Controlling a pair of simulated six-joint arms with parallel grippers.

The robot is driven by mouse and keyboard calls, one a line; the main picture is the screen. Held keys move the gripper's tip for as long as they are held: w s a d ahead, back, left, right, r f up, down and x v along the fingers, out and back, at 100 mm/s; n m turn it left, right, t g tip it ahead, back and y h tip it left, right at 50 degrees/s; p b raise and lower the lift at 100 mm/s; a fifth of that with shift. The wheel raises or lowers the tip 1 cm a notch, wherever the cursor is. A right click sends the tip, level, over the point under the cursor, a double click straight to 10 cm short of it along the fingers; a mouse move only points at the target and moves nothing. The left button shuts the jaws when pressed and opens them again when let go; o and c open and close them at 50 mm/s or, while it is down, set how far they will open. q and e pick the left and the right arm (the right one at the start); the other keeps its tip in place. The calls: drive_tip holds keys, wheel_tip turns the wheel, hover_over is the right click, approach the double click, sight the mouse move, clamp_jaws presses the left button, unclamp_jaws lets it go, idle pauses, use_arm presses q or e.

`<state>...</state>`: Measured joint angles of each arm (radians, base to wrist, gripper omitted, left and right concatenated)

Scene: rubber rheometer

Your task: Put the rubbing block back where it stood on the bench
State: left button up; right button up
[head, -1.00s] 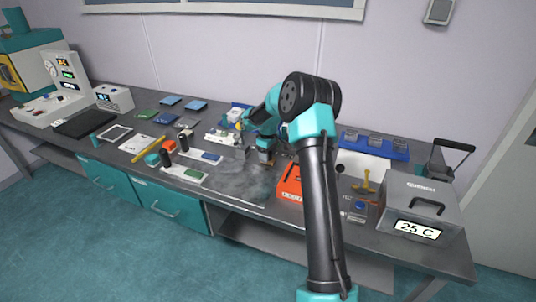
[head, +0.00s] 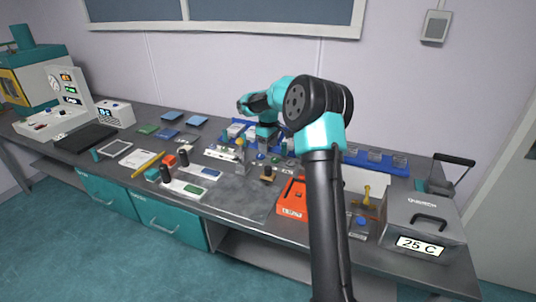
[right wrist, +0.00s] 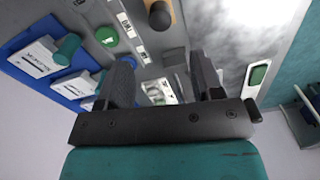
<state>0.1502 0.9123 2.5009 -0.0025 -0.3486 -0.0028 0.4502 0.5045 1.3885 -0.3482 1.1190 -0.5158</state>
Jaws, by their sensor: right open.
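The rubbing block, which I take to be the small tan block with a dark knob (head: 268,174), stands on the bench to the left of the orange box. In the right wrist view its dark round knob (right wrist: 159,15) shows at the top edge, beyond the fingers and apart from them. My left gripper is not in view.
An orange box (head: 291,199) stands right of the block, and a grey 25 C unit (head: 424,215) is further right. Blue trays (head: 376,160) line the back. The grey bench top (head: 238,190) in front is clear.

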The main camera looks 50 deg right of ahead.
drive_tip(key=shift+r, duration=0.25)
drive_tip(key=shift+a, duration=0.1)
idle(0.4)
